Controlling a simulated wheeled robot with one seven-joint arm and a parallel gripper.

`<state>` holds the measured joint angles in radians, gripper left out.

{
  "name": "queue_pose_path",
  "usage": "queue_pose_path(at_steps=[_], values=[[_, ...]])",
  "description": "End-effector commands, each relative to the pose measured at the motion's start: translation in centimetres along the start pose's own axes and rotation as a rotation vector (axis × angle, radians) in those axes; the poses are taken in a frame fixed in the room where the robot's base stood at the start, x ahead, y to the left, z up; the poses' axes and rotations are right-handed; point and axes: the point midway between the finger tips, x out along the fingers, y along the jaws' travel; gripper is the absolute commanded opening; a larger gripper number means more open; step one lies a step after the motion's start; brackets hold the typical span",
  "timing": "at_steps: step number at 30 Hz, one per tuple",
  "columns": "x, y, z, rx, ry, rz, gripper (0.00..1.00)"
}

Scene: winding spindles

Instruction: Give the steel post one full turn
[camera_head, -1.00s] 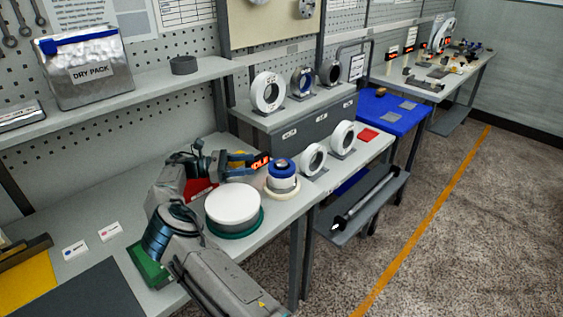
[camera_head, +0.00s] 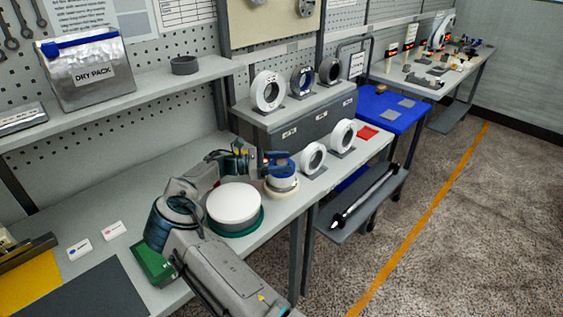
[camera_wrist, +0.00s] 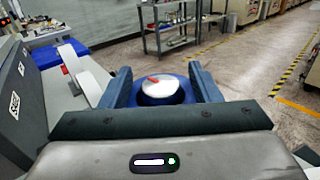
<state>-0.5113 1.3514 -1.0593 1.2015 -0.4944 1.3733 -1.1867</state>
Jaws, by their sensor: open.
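The steel post shows in the wrist view as a round silver top (camera_wrist: 172,90) with a red mark on its upper left. A dark ring and a blue body surround it below. In the head view the blue and white spindle (camera_head: 283,182) stands on a pale round base on the bench. My gripper (camera_head: 276,160) is at its top and hides most of the post there. In the wrist view my gripper (camera_wrist: 162,78) is open, with one blue finger on each side of the post. Gaps show between the fingers and the silver top.
A white ring on a stand (camera_head: 313,158) is close on the right. A grey cabinet (camera_head: 310,125) stands behind. The bench front edge is near.

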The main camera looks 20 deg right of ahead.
Motion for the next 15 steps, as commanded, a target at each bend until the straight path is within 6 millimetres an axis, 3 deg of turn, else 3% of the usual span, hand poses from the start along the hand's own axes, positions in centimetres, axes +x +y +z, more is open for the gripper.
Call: queue_pose_path(at_steps=[1, 5, 6, 15], values=[[-0.01, 0.00, -0.01, 0.000, 0.000, 0.000, 0.54], [-0.02, 0.00, 0.00, 0.000, 0.000, 0.000, 0.18], [-0.02, 0.00, 0.00, 0.000, 0.000, 0.000, 0.13], [0.06, 0.14, -0.23, -0.001, 0.000, -0.058, 0.13]])
